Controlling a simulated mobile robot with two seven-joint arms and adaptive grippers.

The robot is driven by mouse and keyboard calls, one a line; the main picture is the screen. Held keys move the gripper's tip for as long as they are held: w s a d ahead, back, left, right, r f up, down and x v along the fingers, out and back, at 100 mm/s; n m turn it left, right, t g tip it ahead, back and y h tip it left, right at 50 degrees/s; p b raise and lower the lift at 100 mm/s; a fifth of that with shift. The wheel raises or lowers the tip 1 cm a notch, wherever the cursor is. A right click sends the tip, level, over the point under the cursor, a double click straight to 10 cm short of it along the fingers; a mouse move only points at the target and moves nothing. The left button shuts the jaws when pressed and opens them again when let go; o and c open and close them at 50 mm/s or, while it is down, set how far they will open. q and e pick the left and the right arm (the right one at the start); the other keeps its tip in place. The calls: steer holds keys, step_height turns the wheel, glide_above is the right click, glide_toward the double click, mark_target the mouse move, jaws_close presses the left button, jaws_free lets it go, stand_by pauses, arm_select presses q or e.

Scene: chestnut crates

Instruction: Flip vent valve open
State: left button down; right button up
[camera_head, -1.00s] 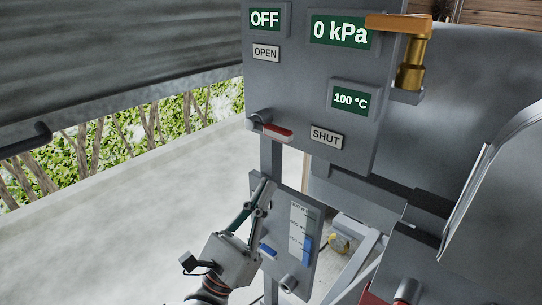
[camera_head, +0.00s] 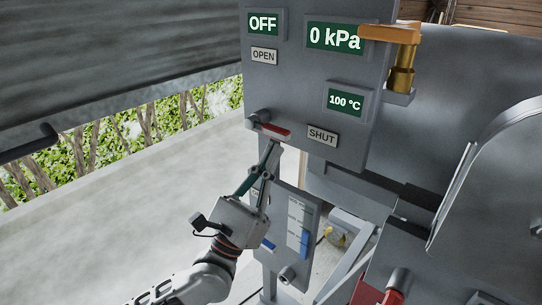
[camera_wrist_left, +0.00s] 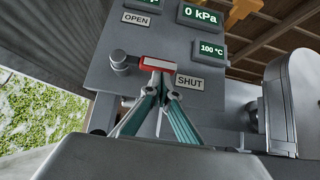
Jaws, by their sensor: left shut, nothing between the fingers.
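The vent valve's red lever (camera_head: 274,131) sits low on the grey control panel (camera_head: 300,85). It runs rightward and slightly down from a grey pivot (camera_head: 258,117), toward the SHUT label (camera_head: 322,135). The OPEN label (camera_head: 264,56) is above the pivot. The lever also shows in the left wrist view (camera_wrist_left: 156,64). My left gripper (camera_head: 273,147) is shut and empty, its fingertips pointing up just below the lever. In the left wrist view the fingertips (camera_wrist_left: 159,78) overlap the lever's lower edge; I cannot tell whether they touch. My right gripper is out of view.
Displays on the panel read OFF (camera_head: 263,23), 0 kPa (camera_head: 334,38) and 100 °C (camera_head: 346,100). A brass valve with an orange handle (camera_head: 390,33) juts from the panel's right side. A lower panel with blue parts (camera_head: 298,225) stands behind my gripper. Open floor lies left.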

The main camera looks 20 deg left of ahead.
arm_select(q)
steer(key=shift+s+d+r+n+t+y, duration=0.15)
steer(key=shift+r+n+t+y, duration=0.15)
steer(key=shift+n+y, duration=0.55)
steer(key=shift+p, duration=0.3)
